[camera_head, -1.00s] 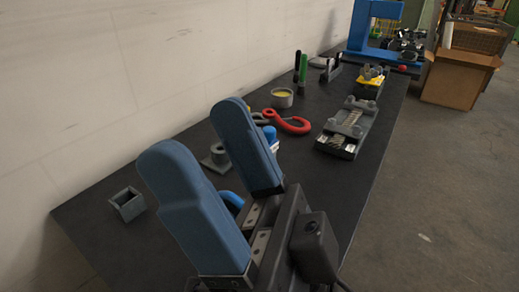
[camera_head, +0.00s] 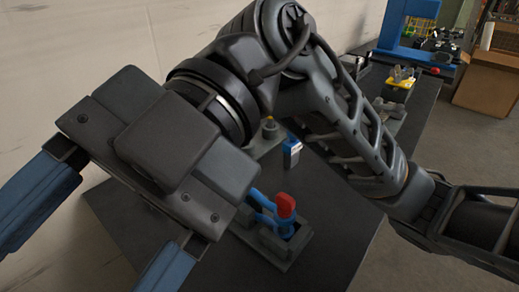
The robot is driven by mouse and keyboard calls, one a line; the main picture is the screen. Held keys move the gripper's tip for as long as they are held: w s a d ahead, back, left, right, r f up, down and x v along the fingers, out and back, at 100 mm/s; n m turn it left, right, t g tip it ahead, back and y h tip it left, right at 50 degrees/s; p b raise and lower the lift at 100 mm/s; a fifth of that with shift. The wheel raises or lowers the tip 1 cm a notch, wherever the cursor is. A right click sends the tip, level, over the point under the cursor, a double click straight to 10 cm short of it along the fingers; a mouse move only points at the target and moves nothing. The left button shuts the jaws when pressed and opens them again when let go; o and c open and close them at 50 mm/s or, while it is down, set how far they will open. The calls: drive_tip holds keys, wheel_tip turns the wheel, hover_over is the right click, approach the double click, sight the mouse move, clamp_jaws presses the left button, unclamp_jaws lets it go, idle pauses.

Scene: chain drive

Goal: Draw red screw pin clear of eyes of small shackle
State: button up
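A small blue shackle (camera_head: 263,214) sits in a dark grey holder (camera_head: 268,250) near the front of the black table. The red head of its screw pin (camera_head: 286,204) shows at the top right of the shackle. The pin's shank and its fit in the eyes are too small to make out. My gripper (camera_head: 88,256) is at the lower left, with its two blue fingers wide apart and nothing between them. It is left of the shackle and apart from it. The fingertips run near or past the frame edges.
My arm crosses the middle and hides much of the table. Behind the shackle are a blue-and-white item (camera_head: 291,149) and a grey piece with a yellow top (camera_head: 269,127). A yellow-topped fixture (camera_head: 399,84) stands farther back. A pale wall is on the left. Bare table lies right of the holder.

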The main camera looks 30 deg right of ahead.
drive_tip(key=w+d+f+m+t+h, duration=0.4)
drive_tip(key=w+d+f+h, duration=0.15)
drive_tip(key=d+f, duration=0.2)
drive_tip(key=m+t+h, duration=0.2)
drive_tip(key=m+h, duration=0.3)
drive_tip(key=h, duration=0.3)
hover_over(285, 196)
wheel_tip(285, 196, down, 2)
drive_tip(key=shift+w+a+f+p, duration=0.1)
drive_tip(key=shift+w+f+p, duration=0.05)
drive_tip(key=shift+p, duration=0.2)
drive_tip(key=shift+f, duration=0.25)
drive_tip(key=shift+f+p, duration=0.4)
drive_tip(key=shift+f, duration=3.2)
clamp_jaws()
wheel_tip(285, 196, up, 13)
drive_tip(key=p, duration=0.5)
drive_tip(key=shift+f, duration=0.2)
